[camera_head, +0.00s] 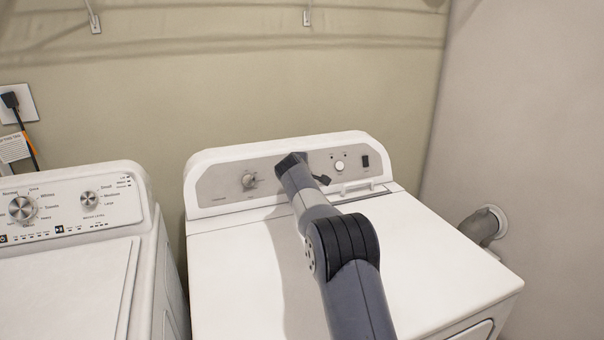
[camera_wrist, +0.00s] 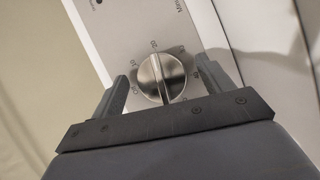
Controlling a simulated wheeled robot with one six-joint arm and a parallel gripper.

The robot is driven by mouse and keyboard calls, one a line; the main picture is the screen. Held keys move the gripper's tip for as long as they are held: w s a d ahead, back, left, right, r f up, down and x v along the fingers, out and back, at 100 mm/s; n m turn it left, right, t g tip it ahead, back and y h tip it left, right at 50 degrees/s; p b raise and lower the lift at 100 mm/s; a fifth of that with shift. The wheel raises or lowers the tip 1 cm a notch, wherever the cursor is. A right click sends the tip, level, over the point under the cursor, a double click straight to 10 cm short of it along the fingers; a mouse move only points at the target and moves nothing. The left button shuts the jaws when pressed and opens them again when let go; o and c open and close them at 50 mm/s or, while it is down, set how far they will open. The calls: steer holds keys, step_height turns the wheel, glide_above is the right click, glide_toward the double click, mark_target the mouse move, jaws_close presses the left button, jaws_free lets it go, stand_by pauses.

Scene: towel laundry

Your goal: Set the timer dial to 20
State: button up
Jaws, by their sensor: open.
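The timer dial (camera_wrist: 150,82) is a round silver knob with a raised bar across it. It sits on a grey panel printed with numbers, among them 10 and 20. The upper end of the bar points near the 20 mark; I cannot tell which end is the pointer. My gripper (camera_wrist: 164,90) is open, with one finger on each side of the dial in the wrist view. I cannot tell whether either finger touches it. In the head view my gripper (camera_head: 303,167) is in front of the middle of the dryer's panel, and this dial is apparently hidden behind it.
The white dryer (camera_head: 240,265) carries another knob (camera_head: 249,180) left of my gripper, and a white knob (camera_head: 339,165) and dark switch (camera_head: 365,161) to the right. A washer (camera_head: 75,280) stands at left. A wall rises close behind the panel.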

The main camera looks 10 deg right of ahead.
steer(key=b+v, duration=0.2)
steer(key=v, duration=0.8)
steer(key=shift+s+a+r, duration=0.15)
steer(key=shift+s, duration=0.2)
steer(key=shift+p+x, duration=1.05)
steer(key=shift+x, duration=4.35)
